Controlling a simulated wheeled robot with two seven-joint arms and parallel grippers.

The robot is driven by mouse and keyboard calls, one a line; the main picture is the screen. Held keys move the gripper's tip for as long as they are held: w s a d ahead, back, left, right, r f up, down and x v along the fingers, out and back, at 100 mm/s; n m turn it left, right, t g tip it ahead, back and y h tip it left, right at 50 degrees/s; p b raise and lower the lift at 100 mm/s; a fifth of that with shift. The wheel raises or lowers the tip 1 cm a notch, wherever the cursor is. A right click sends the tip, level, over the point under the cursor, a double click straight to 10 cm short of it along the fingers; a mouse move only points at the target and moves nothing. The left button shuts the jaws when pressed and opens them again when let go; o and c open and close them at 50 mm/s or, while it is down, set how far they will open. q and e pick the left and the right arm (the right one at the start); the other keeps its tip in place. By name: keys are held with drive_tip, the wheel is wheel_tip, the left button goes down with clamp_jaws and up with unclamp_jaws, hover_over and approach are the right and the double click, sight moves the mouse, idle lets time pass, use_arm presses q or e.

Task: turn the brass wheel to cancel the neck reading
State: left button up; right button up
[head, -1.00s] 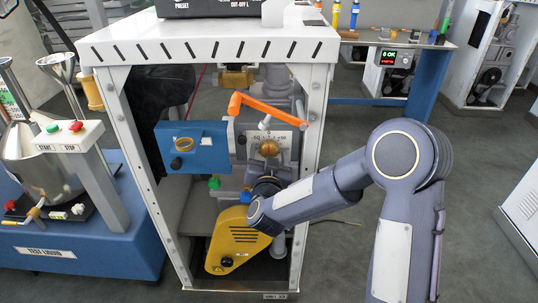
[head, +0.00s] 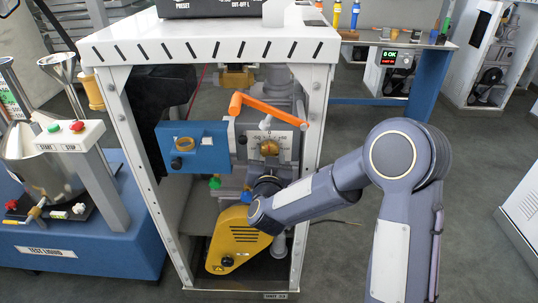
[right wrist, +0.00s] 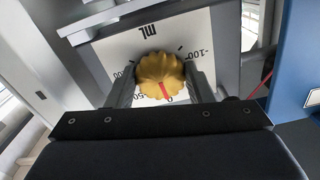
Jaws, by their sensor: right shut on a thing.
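The brass wheel (head: 269,147) sits on a pale dial plate (head: 285,137) inside the white frame. It also shows in the right wrist view (right wrist: 160,72) as a lobed knob with a red line. There the line points down, close to the 0 on the plate. My right gripper (right wrist: 161,82) is shut on the wheel, one finger on each side. In the head view the right gripper (head: 268,156) reaches the wheel from below, its fingers hard to make out. Part of the dial lettering is hidden by the fingers. My left gripper is not in view.
An orange lever (head: 262,108) lies just above the dial. A blue box with a brass ring (head: 191,145) is to the left, and a yellow guard (head: 238,241) is below. The white frame's right post (head: 311,170) stands close to my right forearm.

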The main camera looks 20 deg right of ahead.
drive_tip(key=n, duration=0.3)
drive_tip(key=shift+r+p, duration=0.1)
drive_tip(key=shift+p, duration=0.25)
drive_tip(key=n+p, duration=0.1)
drive_tip(key=n, duration=0.2)
drive_tip(key=shift+n, duration=0.4)
drive_tip(key=n+p, duration=0.2)
drive_tip(key=n, duration=0.2)
drive_tip(key=shift+d+r, duration=0.1)
drive_tip(key=shift+n+p, duration=0.75)
drive_tip(key=shift+n, duration=0.95)
drive_tip(key=o, duration=1)
drive_tip(key=shift+c, duration=0.2)
